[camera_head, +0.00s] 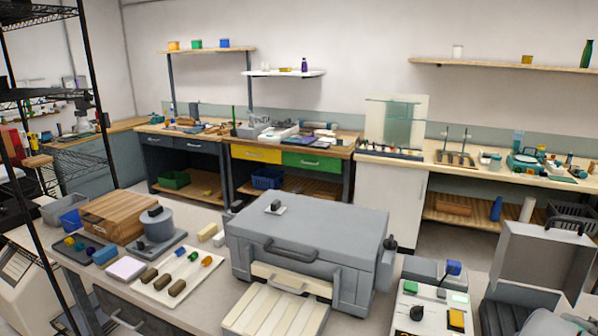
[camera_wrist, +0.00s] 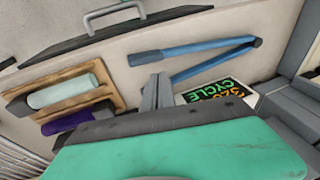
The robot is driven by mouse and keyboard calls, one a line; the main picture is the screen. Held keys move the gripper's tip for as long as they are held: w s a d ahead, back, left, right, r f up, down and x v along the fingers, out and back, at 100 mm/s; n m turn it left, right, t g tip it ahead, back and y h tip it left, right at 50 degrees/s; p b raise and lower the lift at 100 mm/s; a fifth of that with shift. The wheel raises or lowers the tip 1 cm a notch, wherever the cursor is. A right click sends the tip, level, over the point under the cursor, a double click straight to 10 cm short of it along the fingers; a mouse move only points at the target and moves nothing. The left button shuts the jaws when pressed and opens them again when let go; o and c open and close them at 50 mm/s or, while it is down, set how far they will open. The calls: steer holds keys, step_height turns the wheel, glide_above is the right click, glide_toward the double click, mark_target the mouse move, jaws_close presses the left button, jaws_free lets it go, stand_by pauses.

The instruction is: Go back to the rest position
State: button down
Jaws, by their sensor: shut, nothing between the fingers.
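My gripper (camera_wrist: 157,90) shows in the wrist view as two grey fingers close together, shut with nothing between them. A teal panel with a dark edge fills the bottom of that view, in front of the base of the fingers. Just beyond the fingertips lies a blue two-armed tool (camera_wrist: 195,52) on a pale surface; I cannot tell the gap between them. My gripper is not visible in the head view. No glass rod can be made out for certain.
In the wrist view, a wooden holder (camera_wrist: 62,75) with pale and purple rollers lies left, and a card lettered CYCLE (camera_wrist: 222,92) right. The head view shows a large grey lidded machine (camera_head: 305,235), a control box (camera_head: 430,310) and an open grey case (camera_head: 540,262).

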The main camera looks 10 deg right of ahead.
steer(key=s+a+m, duration=0.1)
steer(key=s+a+g, duration=0.1)
steer(key=a, duration=0.1)
steer(key=shift+s+f+m, duration=0.15)
steer(key=shift+s+m, duration=0.1)
steer(key=shift+m, duration=0.15)
steer(key=w+a+r+n, duration=0.2)
steer(key=a+r+n, duration=0.1)
steer(key=a, duration=0.6)
steer(key=w+a+r+n+t, duration=0.1)
steer(key=w+a+r+n, duration=0.1)
steer(key=a, duration=0.7)
steer(key=w+a+r+n+h, duration=0.1)
steer(key=w+a+r+n, duration=0.1)
steer(key=a, duration=0.7)
steer(key=shift+w+a+r+n, duration=0.15)
steer(key=shift+w+r+n, duration=0.25)
steer(key=shift+r+n, duration=0.55)
